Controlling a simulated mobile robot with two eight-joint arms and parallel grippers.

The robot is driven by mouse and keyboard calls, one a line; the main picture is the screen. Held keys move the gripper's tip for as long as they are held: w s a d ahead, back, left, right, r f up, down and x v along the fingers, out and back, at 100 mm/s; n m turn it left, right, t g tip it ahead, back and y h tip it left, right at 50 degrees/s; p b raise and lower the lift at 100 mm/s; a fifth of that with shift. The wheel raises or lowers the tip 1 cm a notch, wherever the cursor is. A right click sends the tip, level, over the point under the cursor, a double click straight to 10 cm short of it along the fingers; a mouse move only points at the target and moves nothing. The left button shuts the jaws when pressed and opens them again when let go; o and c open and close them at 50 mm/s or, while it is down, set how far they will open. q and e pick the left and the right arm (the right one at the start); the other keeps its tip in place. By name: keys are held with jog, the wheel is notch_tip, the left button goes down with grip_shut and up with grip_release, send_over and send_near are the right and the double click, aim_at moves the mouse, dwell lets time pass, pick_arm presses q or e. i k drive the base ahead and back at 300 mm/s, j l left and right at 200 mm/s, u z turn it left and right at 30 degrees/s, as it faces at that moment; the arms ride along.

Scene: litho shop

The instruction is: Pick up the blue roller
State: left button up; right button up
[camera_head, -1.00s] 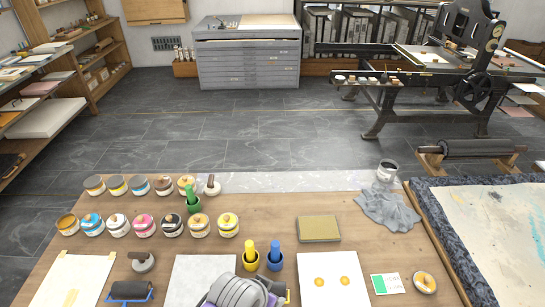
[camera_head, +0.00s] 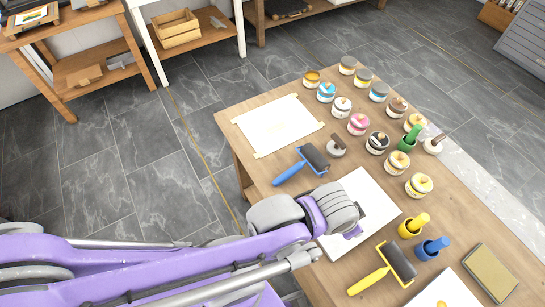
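The blue roller (camera_head: 302,166) lies on the wooden table, with a blue handle toward the left front and a dark grey cylinder toward the back right. It is next to the taped white sheet and free of any gripper. My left arm comes in from the left, and its purple and grey end is over the table's near edge, in front of the blue roller and apart from it. My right gripper is not in view.
A yellow-handled roller (camera_head: 384,270) lies nearer on the table (camera_head: 457,202). Several ink jars (camera_head: 357,124) stand behind and right of the blue roller. A small grey-based tool (camera_head: 336,147) stands close to its cylinder. A white slab (camera_head: 362,215) lies beside my arm. Open tiled floor is at left.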

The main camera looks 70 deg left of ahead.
aim_at(291, 171)
jog(key=u, duration=0.45)
jog(key=j+u, duration=0.15)
jog(key=u, duration=0.7)
jog(key=j+u, duration=0.1)
jog(key=u, duration=0.35)
jog(key=z, duration=2.65)
jog(key=k+j, duration=0.1)
jog(key=k+j+u, duration=0.1)
jog(key=u, duration=0.25)
jog(key=k+j+u, duration=0.15)
jog(key=u, duration=1.65)
jog(key=z, duration=0.25)
jog(key=i, duration=0.05)
